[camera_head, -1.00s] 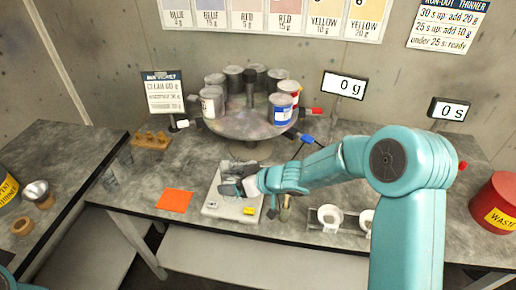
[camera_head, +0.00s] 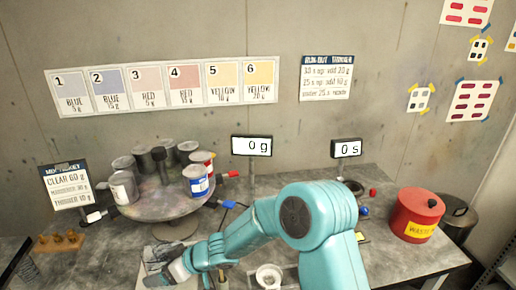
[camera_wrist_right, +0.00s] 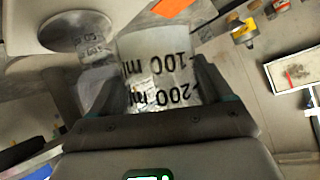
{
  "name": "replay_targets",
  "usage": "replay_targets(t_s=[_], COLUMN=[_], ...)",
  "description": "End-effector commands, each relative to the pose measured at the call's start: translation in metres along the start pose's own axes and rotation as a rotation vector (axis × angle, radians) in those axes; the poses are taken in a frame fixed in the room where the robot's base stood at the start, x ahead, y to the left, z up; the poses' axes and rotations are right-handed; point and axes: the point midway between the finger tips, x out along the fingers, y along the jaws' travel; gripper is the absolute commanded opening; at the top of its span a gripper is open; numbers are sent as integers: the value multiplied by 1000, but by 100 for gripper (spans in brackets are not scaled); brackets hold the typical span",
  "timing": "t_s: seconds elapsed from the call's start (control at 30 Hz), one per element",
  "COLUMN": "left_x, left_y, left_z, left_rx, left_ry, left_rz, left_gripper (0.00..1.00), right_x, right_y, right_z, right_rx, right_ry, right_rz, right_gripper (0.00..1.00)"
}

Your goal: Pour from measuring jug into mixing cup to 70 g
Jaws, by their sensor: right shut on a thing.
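My right gripper (camera_head: 168,274) is low at the left of centre in the head view, over the white scale (camera_head: 150,256). In the right wrist view its fingers (camera_wrist_right: 163,80) are shut on the clear measuring jug (camera_wrist_right: 158,45), marked 100 ml and 200 ml. A smaller clear cup with printed marks, seemingly the mixing cup (camera_wrist_right: 92,48), stands close beside the jug, on or by the white scale plate (camera_wrist_right: 115,12). I cannot tell whether the two touch or how full they are. The scale display (camera_head: 251,146) reads 0 g. My left gripper is not in view.
A round turntable of paint cans (camera_head: 165,205) stands behind the gripper. A timer display (camera_head: 346,148) reads 0 s. A red waste can (camera_head: 416,215) is at the right. A wooden rack (camera_head: 60,241) is at the left. A white round holder (camera_head: 268,277) is right of the gripper.

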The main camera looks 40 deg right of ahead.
Motion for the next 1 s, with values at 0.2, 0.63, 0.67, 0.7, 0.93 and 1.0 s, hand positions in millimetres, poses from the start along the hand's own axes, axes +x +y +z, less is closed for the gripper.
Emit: replay_targets(t_s=[0.2, 0.63, 0.67, 0.7, 0.93, 1.0], left_x=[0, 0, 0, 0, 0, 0], left_y=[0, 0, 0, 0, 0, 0], left_z=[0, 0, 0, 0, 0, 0], left_rx=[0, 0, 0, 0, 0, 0], left_ry=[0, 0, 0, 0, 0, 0], left_rz=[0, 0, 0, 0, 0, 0], left_gripper=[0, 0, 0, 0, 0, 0], right_x=[0, 13, 14, 16, 20, 20], right_y=[0, 16, 18, 20, 25, 25], right_z=[0, -5, -6, -6, -6, -6], right_rx=[0, 68, 73, 83, 111, 112], right_ry=[1, -54, -58, -65, -89, -89], right_rz=[0, -32, -35, -39, -47, -48], right_gripper=[43, 43, 43, 43, 43, 43])
